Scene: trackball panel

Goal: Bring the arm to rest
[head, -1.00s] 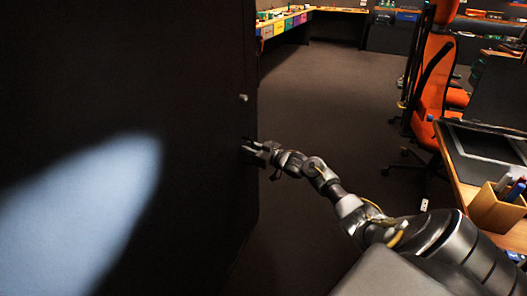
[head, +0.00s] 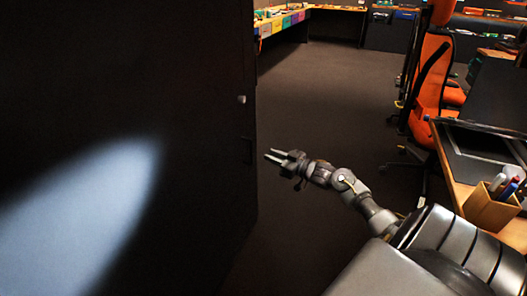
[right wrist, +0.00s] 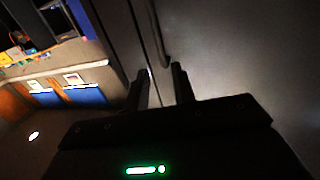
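My right arm (head: 350,188) reaches in from the lower right in the head view. Its right gripper (head: 271,155) is in the air just right of the dark panel's edge, apart from it. The two fingers are spread with nothing between them. In the right wrist view the fingers of this gripper (right wrist: 160,80) also stand apart, with a bar-like handle (right wrist: 160,38) beyond them on a grey surface. My left gripper is not in view.
A large dark panel (head: 190,90) fills the left, with a small knob (head: 241,99) and a dark handle (head: 247,150) near its edge. An orange chair (head: 432,75) and a desk with a pen box (head: 491,207) stand at right. Open carpet (head: 330,100) lies between.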

